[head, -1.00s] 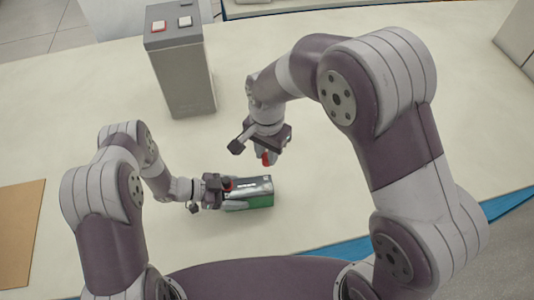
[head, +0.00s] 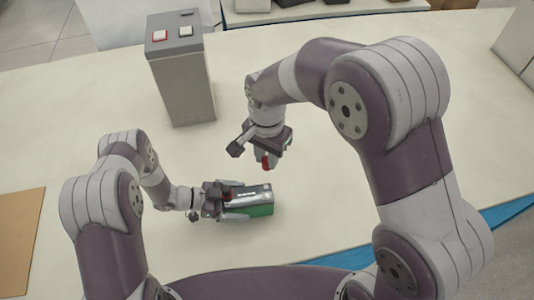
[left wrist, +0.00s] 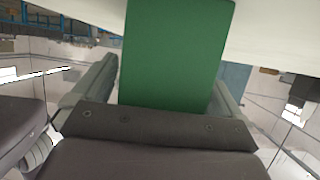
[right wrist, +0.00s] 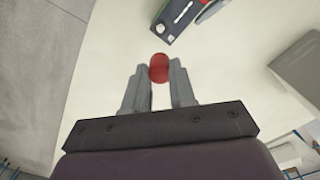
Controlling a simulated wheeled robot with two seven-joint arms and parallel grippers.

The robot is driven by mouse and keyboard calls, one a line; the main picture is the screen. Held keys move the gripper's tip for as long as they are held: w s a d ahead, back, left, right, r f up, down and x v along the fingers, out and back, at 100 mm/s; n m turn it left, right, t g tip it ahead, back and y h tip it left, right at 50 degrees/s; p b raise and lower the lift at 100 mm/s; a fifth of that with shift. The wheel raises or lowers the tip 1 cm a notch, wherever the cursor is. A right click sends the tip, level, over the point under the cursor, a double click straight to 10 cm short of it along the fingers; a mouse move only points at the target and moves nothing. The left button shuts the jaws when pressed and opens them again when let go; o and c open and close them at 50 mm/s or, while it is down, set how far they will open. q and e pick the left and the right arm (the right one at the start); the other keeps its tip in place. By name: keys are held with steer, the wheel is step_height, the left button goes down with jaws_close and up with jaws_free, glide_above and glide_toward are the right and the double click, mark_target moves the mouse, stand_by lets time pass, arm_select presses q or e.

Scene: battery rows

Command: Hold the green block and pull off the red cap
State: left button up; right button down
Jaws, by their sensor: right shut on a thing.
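The green block (head: 260,211), with a dark and silver top face, lies on the table in the head view. It fills the upper middle of the left wrist view (left wrist: 175,60). My left gripper (head: 238,203) is open, its fingers on either side of the block's left end, with a gap showing on one side. My right gripper (right wrist: 159,78) is shut on the red cap (right wrist: 159,68), holding it at its fingertips. The cap also shows in the head view (head: 267,161), above and apart from the block. The block's end inside the left gripper is partly hidden.
A grey box with two buttons (head: 183,85) stands at the back left. A brown board (head: 20,235) lies at the left edge. The table between the box and the block is clear, and so is the area right of the block.

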arm_select(q)
steer(key=w+v, duration=0.1)
steer(key=v, duration=1.1)
steer(key=shift+s, duration=0.45)
steer(key=shift+r, duration=0.1)
